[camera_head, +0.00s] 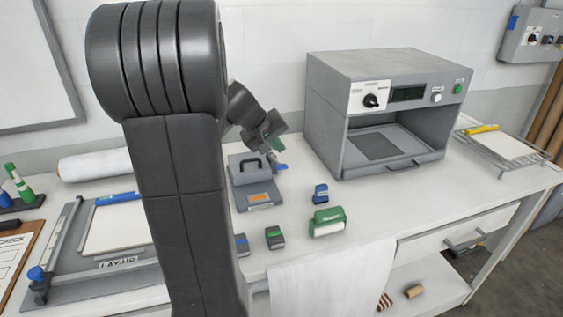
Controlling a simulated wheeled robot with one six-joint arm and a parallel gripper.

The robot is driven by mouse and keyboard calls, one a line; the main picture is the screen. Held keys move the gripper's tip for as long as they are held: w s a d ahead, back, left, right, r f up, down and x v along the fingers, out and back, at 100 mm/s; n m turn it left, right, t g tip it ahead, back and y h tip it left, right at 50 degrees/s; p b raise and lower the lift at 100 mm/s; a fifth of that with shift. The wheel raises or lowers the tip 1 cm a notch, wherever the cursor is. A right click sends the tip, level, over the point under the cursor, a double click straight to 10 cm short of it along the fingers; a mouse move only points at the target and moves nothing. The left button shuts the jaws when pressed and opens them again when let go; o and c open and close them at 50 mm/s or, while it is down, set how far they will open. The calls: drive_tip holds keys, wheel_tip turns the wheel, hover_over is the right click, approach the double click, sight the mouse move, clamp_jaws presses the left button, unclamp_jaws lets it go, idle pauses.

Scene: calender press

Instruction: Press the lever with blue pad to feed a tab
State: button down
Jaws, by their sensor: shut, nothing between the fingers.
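My arm rises through the left middle of the view and hides part of the bench. My gripper (274,148) is at the far end of it, behind and right of the thick arm link, pointing down over the back of the bench. It is shut and empty. A small blue pad (281,167) shows just below the gripper, at the right side of a grey box-like device (258,193) with a black handle and an orange label. The lever under the pad is too small to make out. I cannot tell whether gripper and pad touch. No tab is clearly seen.
A grey press oven (385,110) stands right of the gripper. A layup board (100,265) lies left, a wire rack (505,150) right. A white cloth (335,280) hangs over the front edge.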

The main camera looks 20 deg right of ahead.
drive_tip(key=shift+w+r+p, duration=0.2)
drive_tip(key=shift+r+p, duration=0.15)
drive_tip(key=shift+r, duration=0.35)
drive_tip(key=shift+w+r+p, duration=0.15)
drive_tip(key=shift+r+p, duration=0.2)
drive_tip(key=shift+r, duration=0.3)
